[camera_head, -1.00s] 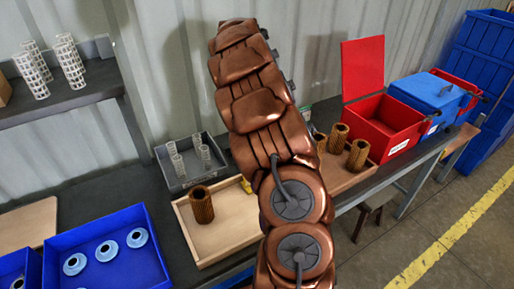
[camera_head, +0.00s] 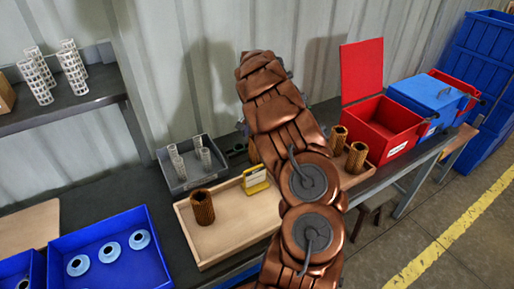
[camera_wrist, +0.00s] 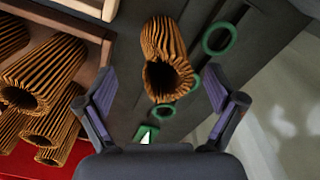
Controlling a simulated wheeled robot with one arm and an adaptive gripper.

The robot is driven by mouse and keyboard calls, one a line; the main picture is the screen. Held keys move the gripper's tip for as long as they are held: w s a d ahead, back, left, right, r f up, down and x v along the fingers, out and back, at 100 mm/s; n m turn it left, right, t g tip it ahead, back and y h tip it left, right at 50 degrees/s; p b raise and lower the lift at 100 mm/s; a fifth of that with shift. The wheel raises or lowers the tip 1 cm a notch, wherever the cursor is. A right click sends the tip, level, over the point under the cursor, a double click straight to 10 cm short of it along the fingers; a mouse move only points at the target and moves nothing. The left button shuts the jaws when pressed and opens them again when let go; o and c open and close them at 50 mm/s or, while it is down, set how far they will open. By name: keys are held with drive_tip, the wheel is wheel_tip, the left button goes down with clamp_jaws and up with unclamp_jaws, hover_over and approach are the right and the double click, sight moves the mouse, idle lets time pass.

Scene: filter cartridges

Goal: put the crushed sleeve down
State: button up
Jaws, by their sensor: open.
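A brown pleated sleeve (camera_wrist: 168,52) with an uneven, dented mouth is on the dark bench (camera_wrist: 118,128) in the wrist view. It shows ahead of and between the fingers of my gripper (camera_wrist: 160,92). The fingers are spread wide, with a visible gap on both sides of the sleeve. Whether the sleeve stands or leans is hard to tell. In the head view my arm hides this sleeve and most of the gripper.
Green rings (camera_wrist: 220,39) lie around the sleeve. Several pleated sleeves (camera_wrist: 42,72) sit in a wooden tray to the left, beside a red bin (camera_head: 384,124). Another wooden tray (camera_head: 222,252) holds one sleeve (camera_head: 202,207) and a yellow-framed card (camera_head: 256,180). A grey crate (camera_head: 176,184) stands behind it.

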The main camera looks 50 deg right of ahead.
drive_tip(key=shift+f+p, duration=0.55)
drive_tip(key=shift+f, duration=1.1)
drive_tip(key=shift+a, duration=0.1)
drive_tip(key=c, duration=1.3)
drive_tip(key=shift+r, duration=0.1)
